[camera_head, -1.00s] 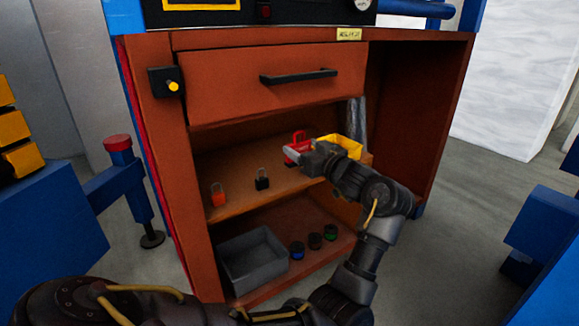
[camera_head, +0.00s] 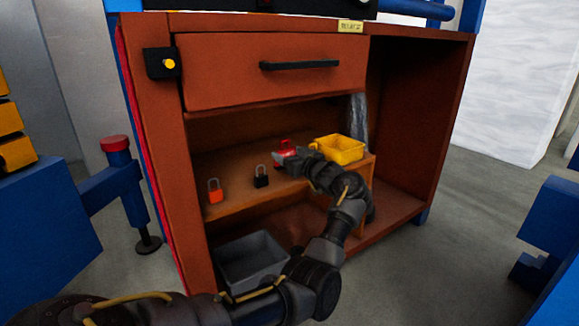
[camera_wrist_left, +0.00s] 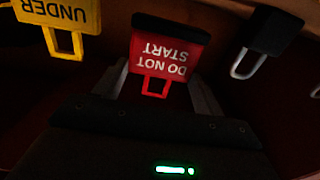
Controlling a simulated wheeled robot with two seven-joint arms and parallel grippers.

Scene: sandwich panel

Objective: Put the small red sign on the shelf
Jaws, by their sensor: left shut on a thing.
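The small red sign (camera_head: 286,144) is at the upper shelf (camera_head: 236,198) of the orange cabinet, in the head view. In the left wrist view the red sign (camera_wrist_left: 168,50) reads "DO NOT START" upside down, with its loop toward me. My left gripper (camera_head: 282,158) reaches over the shelf from the right. In the left wrist view its fingers (camera_wrist_left: 160,88) are on both sides of the sign, shut on it. I cannot tell whether the sign touches the shelf. My right gripper is not in view.
An orange padlock (camera_head: 215,194) and a black padlock (camera_head: 261,178) stand left of the gripper. A yellow bin (camera_head: 342,152) is to the right. A yellow sign (camera_wrist_left: 62,16) shows beside the red one. A grey bin (camera_head: 250,262) sits below; a drawer (camera_head: 270,80) is above.

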